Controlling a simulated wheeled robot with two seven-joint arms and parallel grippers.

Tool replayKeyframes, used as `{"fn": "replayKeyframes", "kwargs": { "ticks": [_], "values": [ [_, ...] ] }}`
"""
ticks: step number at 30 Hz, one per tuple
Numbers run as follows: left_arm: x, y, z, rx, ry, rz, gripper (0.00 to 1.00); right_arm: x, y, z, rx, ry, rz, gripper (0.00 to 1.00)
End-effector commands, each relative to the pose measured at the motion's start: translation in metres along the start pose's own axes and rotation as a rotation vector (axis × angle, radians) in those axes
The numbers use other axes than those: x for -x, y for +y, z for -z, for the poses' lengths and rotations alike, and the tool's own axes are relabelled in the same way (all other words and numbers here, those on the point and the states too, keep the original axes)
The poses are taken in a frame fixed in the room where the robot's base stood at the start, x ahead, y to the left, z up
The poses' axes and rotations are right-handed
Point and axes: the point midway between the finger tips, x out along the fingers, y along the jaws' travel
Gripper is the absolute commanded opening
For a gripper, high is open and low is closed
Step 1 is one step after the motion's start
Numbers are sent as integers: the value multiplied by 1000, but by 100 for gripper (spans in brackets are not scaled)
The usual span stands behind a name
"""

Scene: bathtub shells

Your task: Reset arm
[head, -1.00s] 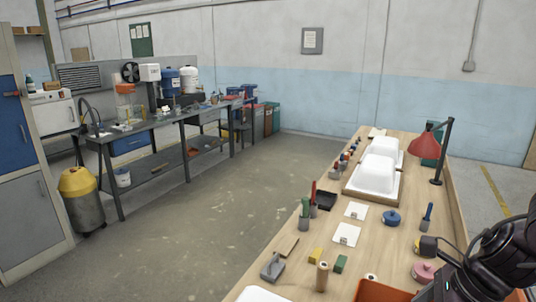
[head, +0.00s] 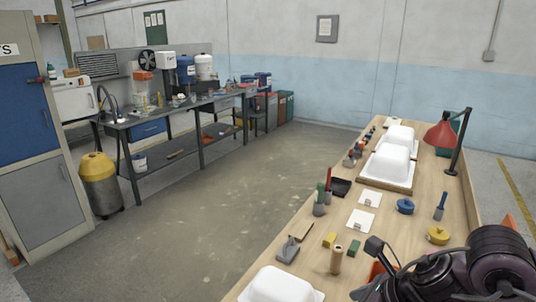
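My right arm (head: 480,262), dark and jointed, comes in at the lower right and reaches left over the near end of the wooden workbench (head: 312,235). A small black block (head: 374,245) with a cable stands up from its wrist. The fingers of my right gripper are not visible, so what they hold cannot be seen. My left arm and gripper are out of view. A white tub shell (head: 272,285) lies at the bench's near edge, cut by the frame. Two more white shells (head: 386,166) stand on a wooden board farther back.
A red lamp (head: 440,134) stands at the bench's right side. A wooden cylinder (head: 336,261), yellow block (head: 329,240), green block (head: 354,248), blue lidded pot (head: 405,206) and yellow lidded pot (head: 437,235) lie near the arm. Floor left of the bench is open.

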Motion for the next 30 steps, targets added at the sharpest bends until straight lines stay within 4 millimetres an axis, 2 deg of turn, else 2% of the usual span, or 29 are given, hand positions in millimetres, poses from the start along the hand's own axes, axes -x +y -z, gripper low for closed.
{"fn": "replayKeyframes", "kwargs": {
  "ticks": [1, 3, 7, 11, 14, 17, 18, 21, 27, 28, 30],
  "values": [
    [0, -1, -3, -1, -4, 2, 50, -15, 16, -9, -60, -45, -21, 87],
    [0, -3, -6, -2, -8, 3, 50, -31, 35, -26, -180, -130, -42, 87],
    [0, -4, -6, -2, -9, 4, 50, -50, 68, -62, -537, -312, -100, 87],
    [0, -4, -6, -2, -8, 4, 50, -53, 77, -83, -1004, -463, -151, 87],
    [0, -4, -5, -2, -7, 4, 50, -53, 67, -80, -1423, -547, -167, 87],
    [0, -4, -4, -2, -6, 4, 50, -53, 47, -56, -1877, -607, -144, 87],
    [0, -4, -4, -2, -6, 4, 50, -53, 39, -40, -2061, -625, -122, 87],
    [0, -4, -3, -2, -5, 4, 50, -55, 25, 5, -2468, -655, -35, 87],
    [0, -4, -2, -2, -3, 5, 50, -56, 22, 91, -3050, -691, 201, 87],
    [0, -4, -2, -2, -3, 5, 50, -56, 23, 102, 2998, 670, -231, 87],
    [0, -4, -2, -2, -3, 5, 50, -55, 28, 127, 2850, 617, -293, 87]
  ]
}}
